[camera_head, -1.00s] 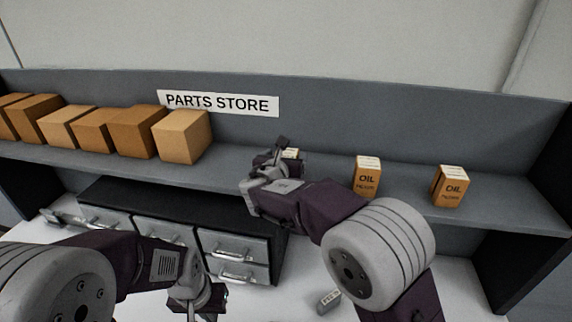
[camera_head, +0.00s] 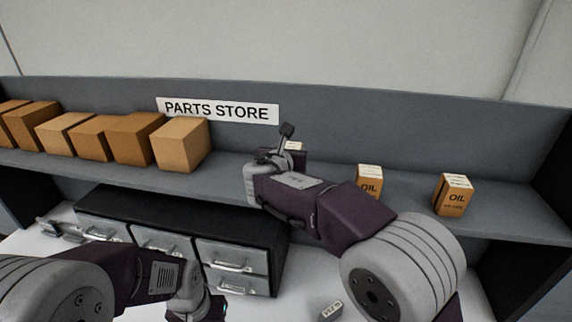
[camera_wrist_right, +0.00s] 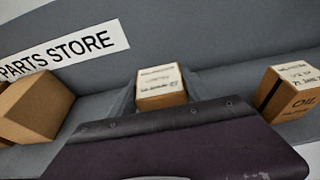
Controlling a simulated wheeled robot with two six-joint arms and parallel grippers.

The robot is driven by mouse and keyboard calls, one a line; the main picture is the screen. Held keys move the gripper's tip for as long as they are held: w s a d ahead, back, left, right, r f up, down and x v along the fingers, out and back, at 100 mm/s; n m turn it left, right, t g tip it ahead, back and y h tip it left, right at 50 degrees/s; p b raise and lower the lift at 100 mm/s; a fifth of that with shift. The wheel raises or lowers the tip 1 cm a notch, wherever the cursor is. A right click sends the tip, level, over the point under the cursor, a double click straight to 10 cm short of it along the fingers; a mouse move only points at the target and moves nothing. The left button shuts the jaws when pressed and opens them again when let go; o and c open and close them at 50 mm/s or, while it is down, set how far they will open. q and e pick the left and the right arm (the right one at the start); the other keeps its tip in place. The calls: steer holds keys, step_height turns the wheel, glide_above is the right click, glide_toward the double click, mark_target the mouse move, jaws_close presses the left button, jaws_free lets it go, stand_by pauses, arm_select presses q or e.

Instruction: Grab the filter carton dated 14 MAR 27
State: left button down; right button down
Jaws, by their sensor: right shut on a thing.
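My right gripper (camera_head: 280,153) reaches over the shelf and is shut on a small orange-brown filter carton with a pale top label (camera_head: 295,146). The arm hides most of this carton in the head view. In the right wrist view the carton (camera_wrist_right: 161,88) shows behind my purple arm link, its label print too small to read. Two similar OIL cartons stand to the right on the shelf, a nearer one (camera_head: 369,181) and a farther one (camera_head: 454,195).
Several plain cardboard boxes (camera_head: 181,145) line the shelf's left part. A PARTS STORE sign (camera_head: 218,110) is on the back panel. A drawer unit (camera_head: 232,257) stands below the shelf on the white worktop. A small tagged grey object (camera_head: 330,310) lies at the front.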

steer(key=s+d+r+b, duration=0.1)
steer(key=s+d+r, duration=0.5)
steer(key=d, duration=0.2)
steer(key=shift+s+d+r+b, duration=0.15)
steer(key=shift+s+d+b, duration=0.15)
steer(key=shift+b, duration=0.1)
